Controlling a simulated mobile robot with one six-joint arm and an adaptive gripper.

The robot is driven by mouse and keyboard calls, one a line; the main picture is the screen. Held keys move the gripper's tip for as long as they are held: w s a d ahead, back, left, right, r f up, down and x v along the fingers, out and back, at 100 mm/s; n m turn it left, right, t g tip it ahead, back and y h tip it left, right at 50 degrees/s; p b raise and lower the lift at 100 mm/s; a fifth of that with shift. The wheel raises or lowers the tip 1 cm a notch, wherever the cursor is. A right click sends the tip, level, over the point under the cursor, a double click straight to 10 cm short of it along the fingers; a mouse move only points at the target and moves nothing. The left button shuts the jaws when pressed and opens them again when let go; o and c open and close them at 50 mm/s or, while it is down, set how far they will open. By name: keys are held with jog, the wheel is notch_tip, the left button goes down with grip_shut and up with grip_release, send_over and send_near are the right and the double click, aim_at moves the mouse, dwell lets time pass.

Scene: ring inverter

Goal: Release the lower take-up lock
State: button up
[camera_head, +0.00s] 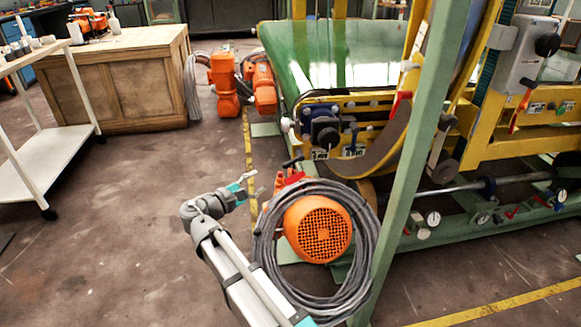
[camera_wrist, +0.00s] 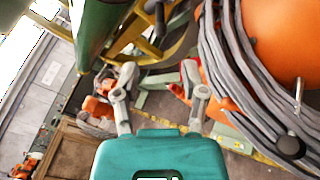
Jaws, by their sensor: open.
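My gripper (camera_head: 250,178) is open and empty, near the floor just left of the coiled grey hose. In the wrist view its two fingers (camera_wrist: 158,85) stand wide apart with nothing between them. A red part (camera_head: 290,179) with a black handle (camera_head: 292,161) sits just right of the fingers, above the orange motor (camera_head: 318,228). Red shows behind the right finger (camera_wrist: 178,90) in the wrist view. Other red levers are on the machine, at the yellow curved frame (camera_head: 399,104) and low on the green rail (camera_head: 511,213). I cannot tell which is the lower take-up lock.
A coil of grey hose (camera_head: 262,245) surrounds the motor beside my arm. A green post (camera_head: 408,175) rises right of it. Orange machinery (camera_head: 223,85) stands behind, left of the green belt (camera_head: 335,50). A wooden crate (camera_head: 120,85) and white cart (camera_head: 45,165) are left. Floor between is clear.

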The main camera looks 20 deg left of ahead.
aim_at(289, 164)
jog(key=shift+w, duration=0.1)
jog(key=shift+x, duration=6.85)
grip_shut()
